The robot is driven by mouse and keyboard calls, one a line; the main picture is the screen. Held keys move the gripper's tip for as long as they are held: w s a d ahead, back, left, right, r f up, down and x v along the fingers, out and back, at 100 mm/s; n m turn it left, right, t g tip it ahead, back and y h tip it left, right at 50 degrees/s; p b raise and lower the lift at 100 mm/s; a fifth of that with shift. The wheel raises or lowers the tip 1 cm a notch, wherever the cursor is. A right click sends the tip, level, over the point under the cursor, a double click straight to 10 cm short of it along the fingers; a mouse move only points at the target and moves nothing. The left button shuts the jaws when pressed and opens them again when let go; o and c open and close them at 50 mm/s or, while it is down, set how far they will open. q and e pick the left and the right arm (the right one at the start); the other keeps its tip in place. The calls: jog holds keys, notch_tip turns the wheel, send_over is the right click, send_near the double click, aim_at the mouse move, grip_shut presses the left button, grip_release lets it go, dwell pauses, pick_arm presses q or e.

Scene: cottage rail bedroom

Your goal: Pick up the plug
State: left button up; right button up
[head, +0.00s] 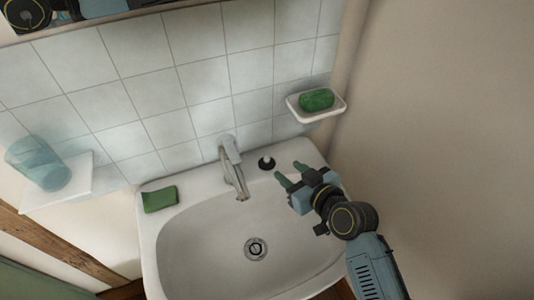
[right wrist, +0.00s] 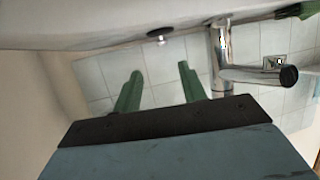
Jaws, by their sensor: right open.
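The plug (head: 267,163), small and black with a pale knob, sits upright on the back ledge of the white basin (head: 188,270), right of the tap (head: 232,165). My right gripper (head: 290,174) is open and empty, its green fingers pointing toward the plug from the right, apart from it. In the right wrist view the picture is upside down; the plug's shiny knob (right wrist: 160,38) shows beyond and roughly between the two open fingertips (right wrist: 159,70). My left gripper is not in view.
A green sponge (head: 160,199) lies on the basin's left ledge. Green soap (head: 316,99) sits in a wall dish (head: 298,116) above right. A blue glass (head: 38,165) stands on a white shelf (head: 72,190) at left. The tap stands close beside the plug. The basin bowl is empty.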

aim_at(269, 160)
jog(key=x, duration=0.4)
jog(key=shift+w+a+f+b, duration=0.15)
jog(key=shift+a+b, duration=0.1)
jog(key=shift+b, duration=0.1)
jog(key=shift+w+a+f, duration=0.15)
jog(key=shift+w, duration=0.15)
jog(key=shift+w+a, duration=0.1)
jog(key=shift+w, duration=0.05)
jog(key=x, duration=0.2)
jog(key=b+x, duration=0.1)
jog(key=x, duration=0.1)
jog(key=shift+a+f, duration=0.15)
jog(key=shift+f, duration=0.2)
jog(key=shift+w+a+f, duration=0.1)
jog(key=shift+a, duration=0.05)
jog(key=shift+w+a, duration=0.1)
jog(key=shift+w, duration=0.05)
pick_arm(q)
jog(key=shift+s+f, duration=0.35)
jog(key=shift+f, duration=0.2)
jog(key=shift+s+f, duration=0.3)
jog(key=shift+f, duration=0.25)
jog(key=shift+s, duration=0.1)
pick_arm(e)
jog(key=shift+c, duration=0.2)
jog(key=shift+f, duration=0.1)
grip_shut()
